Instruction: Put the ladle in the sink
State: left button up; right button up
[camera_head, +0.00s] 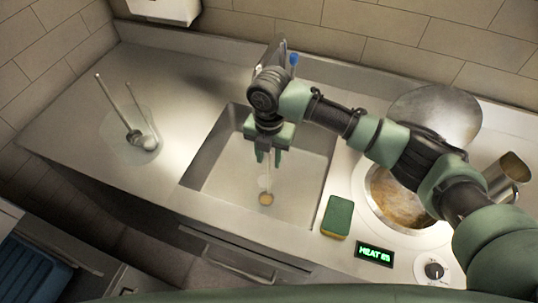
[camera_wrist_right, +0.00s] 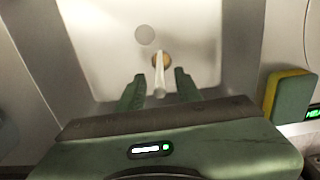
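The sink (camera_head: 222,165) is a steel basin in the middle of the counter. A ladle (camera_head: 266,199) with a thin pale handle and a brownish bowl is in the basin; whether its bowl rests on the floor is hard to tell. My right gripper (camera_head: 269,158) points down over the sink, above the bowl. In the right wrist view, its fingers (camera_wrist_right: 161,88) are apart, and the ladle's handle (camera_wrist_right: 160,80) shows between them with a gap on both sides. The left gripper is not in view.
A green and yellow sponge (camera_head: 338,215) sits right of the sink. Further right are a round pan (camera_head: 395,200), a heat display (camera_head: 374,254), a knob (camera_head: 434,270) and a metal jug (camera_head: 508,172).

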notch_tip(320, 180, up, 11)
jog(key=b, duration=0.3)
jog(key=shift+w, duration=0.1)
jog(key=shift+r, duration=0.7)
jog(key=shift+d, duration=0.1)
